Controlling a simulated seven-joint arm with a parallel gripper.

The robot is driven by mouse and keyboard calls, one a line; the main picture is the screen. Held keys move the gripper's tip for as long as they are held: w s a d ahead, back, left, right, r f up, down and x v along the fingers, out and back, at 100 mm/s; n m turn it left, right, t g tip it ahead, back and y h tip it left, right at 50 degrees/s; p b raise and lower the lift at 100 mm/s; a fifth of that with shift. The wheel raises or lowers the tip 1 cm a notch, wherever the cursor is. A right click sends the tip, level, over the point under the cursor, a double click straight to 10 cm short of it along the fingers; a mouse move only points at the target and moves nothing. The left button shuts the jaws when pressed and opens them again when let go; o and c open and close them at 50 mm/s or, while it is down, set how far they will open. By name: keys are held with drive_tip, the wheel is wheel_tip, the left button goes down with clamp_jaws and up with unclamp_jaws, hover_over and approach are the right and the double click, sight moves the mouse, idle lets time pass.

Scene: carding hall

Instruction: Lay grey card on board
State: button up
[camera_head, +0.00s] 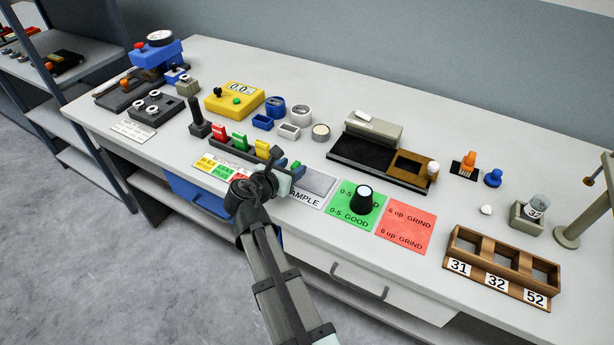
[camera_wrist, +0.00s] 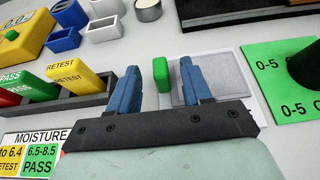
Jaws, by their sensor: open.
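A flat grey card-like sheet (camera_head: 314,182) lies on the white board lettered SAMPLE (camera_head: 303,196). The grey sheet also shows in the wrist view (camera_wrist: 228,75), partly hidden by my right finger. My gripper (camera_head: 287,165) is over the bench at the left edge of that board. In the wrist view my gripper (camera_wrist: 159,66) has its two blue fingers apart. A small green block (camera_wrist: 161,75) shows between them, nearer the right finger and apart from both as far as I can see. I cannot tell whether the fingers touch the board.
A dark rack (camera_wrist: 88,103) with red, green and yellow tabs stands left of my gripper. A green GOOD mat (camera_head: 347,200) with a black knob (camera_head: 364,199) and a red GRIND mat (camera_head: 406,230) lie to the right. A black tray (camera_head: 350,153) with a grey block stands behind.

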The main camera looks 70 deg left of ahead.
sight(295, 165)
drive_tip(key=shift+x, duration=1.6)
drive_tip(key=shift+c, duration=0.3)
clamp_jaws()
